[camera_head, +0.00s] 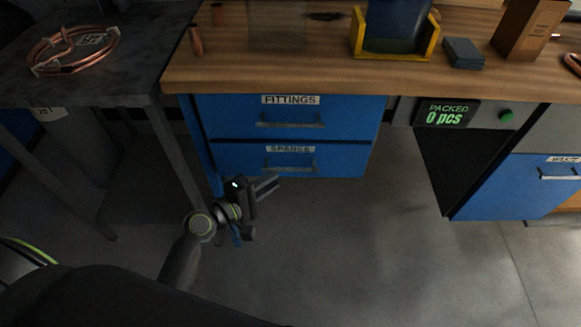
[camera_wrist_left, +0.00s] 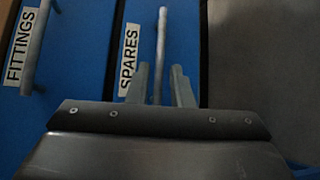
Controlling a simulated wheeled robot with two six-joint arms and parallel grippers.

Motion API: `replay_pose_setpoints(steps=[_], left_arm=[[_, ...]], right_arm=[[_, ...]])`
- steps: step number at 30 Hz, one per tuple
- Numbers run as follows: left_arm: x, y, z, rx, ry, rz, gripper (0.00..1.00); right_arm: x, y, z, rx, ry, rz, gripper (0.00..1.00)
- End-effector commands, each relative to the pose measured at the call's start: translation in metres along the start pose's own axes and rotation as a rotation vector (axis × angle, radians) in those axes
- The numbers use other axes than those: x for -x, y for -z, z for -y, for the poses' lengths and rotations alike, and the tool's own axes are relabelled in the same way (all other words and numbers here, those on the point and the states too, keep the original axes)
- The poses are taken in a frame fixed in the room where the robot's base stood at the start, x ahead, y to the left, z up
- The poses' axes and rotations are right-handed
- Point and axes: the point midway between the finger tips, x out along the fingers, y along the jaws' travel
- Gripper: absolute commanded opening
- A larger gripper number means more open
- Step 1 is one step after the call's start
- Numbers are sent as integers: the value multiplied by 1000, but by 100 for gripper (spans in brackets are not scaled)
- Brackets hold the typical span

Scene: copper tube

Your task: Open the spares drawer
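The blue spares drawer (camera_head: 342,162) is the lower of two drawers under the wooden bench and looks shut. Its label reads SPARES, and its grey bar handle (camera_head: 302,168) runs across the front. In the left wrist view the handle (camera_wrist_left: 161,45) stands upright in the picture, beside the SPARES label (camera_wrist_left: 130,60). My left gripper (camera_head: 272,182) is at the left part of the handle. Its two fingers (camera_wrist_left: 159,85) are open, one on each side of the bar, with gaps visible. My right gripper is not in view.
The blue fittings drawer (camera_head: 350,110) with its own handle (camera_head: 290,122) sits just above. The wooden bench top (camera_head: 300,75) overhangs both. A dark side table (camera_head: 120,75) with a copper coil (camera_head: 75,50) stands at the left. The floor (camera_head: 370,250) in front is clear.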

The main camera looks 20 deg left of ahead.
Motion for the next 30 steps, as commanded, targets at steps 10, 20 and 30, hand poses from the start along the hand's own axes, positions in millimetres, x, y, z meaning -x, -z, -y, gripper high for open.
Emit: replay_pose_setpoints(steps=[10,20,30], left_arm=[[-62,0,0,0,0,1,20],[-74,0,1,-1,2,0,20],[-73,0,1,-1,1,0,0]], right_arm=[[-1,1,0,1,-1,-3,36],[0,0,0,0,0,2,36],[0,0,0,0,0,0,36]])
